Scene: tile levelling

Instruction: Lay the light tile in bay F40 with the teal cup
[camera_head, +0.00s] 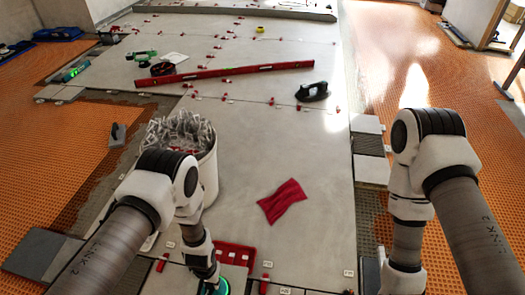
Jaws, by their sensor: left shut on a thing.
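My left gripper (207,273) is at the bottom edge of the head view, partly hidden by its own arm. It is shut on the teal cup (221,287), which shows only as a teal rim cut off by the frame edge. Whether a tile is under the cup is hidden. My right arm reaches down at the lower right, and its gripper is below the frame. Light tiles (365,124) lie in a stack right of the grey floor, with another pale one (371,171) nearer. Small bay tags (267,264) are too small to read, so I cannot pick out F40.
A white bucket (209,172) full of grey clips stands behind my left arm. A red tray (236,254) lies near the left gripper. A red cloth (282,201), a long red level (225,73) and a black-handled tool (312,92) lie on the grey floor. Orange matting (390,60) flanks it.

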